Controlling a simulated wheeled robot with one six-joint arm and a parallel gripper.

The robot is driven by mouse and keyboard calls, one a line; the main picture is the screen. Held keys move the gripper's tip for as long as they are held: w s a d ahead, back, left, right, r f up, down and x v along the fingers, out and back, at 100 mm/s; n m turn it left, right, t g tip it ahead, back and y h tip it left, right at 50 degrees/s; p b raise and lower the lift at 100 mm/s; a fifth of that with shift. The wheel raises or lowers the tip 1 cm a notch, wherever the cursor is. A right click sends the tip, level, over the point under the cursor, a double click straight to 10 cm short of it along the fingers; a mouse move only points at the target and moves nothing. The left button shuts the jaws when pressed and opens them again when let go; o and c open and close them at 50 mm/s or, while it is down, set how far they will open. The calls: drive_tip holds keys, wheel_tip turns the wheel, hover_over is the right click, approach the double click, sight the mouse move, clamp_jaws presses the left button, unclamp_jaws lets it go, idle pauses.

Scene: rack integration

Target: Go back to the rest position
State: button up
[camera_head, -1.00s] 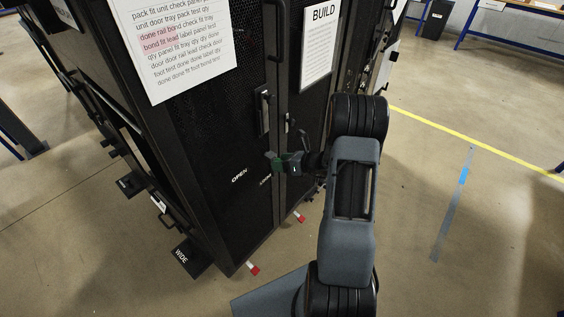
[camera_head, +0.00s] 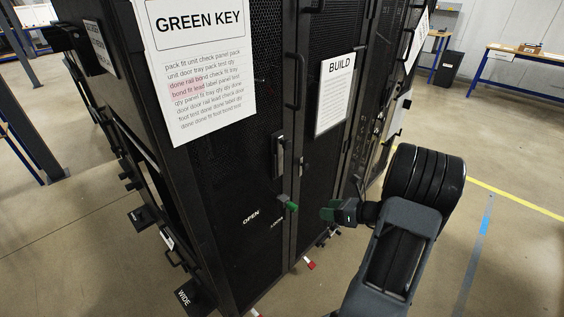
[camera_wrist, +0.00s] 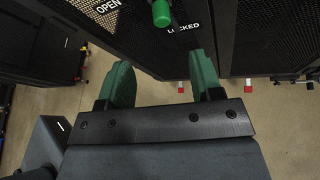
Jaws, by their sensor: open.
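My gripper (camera_head: 327,213) is in front of the black rack's doors, to the right of a green key (camera_head: 291,206) in the head view. In the wrist view its two green fingers (camera_wrist: 156,88) are spread apart with nothing between them. The green key (camera_wrist: 161,13) sticks out of the rack door beyond the fingertips, apart from them. The labels OPEN (camera_head: 251,217) and LOCKED (camera_wrist: 184,29) are on the door near the key.
The black rack (camera_head: 222,170) fills the left and middle, with a GREEN KEY sheet (camera_head: 205,90) and a BUILD sheet (camera_head: 335,95). Door handles (camera_head: 279,155) stick out. Open floor (camera_head: 520,150) lies to the right; workbenches (camera_head: 520,60) stand far behind.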

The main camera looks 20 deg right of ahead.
drive_tip(key=s+a+r+n+g+h+p, duration=0.15)
drive_tip(key=s+a+n+g, duration=0.3)
drive_tip(key=n, duration=0.45)
drive_tip(key=s+a+r+n+g+h, duration=0.15)
drive_tip(key=s+a+n+g, duration=0.3)
drive_tip(key=n, duration=0.45)
drive_tip(key=s+a+r+n+t+h+p, duration=0.2)
drive_tip(key=a+r+n+h, duration=0.3)
drive_tip(key=a+r+n, duration=0.5)
drive_tip(key=shift+s+r+n+h, duration=0.4)
drive_tip(key=shift+s+r+n, duration=0.15)
drive_tip(key=shift+r+n, duration=1.15)
drive_tip(key=shift+a+f, duration=0.1)
drive_tip(key=shift+f, duration=0.1)
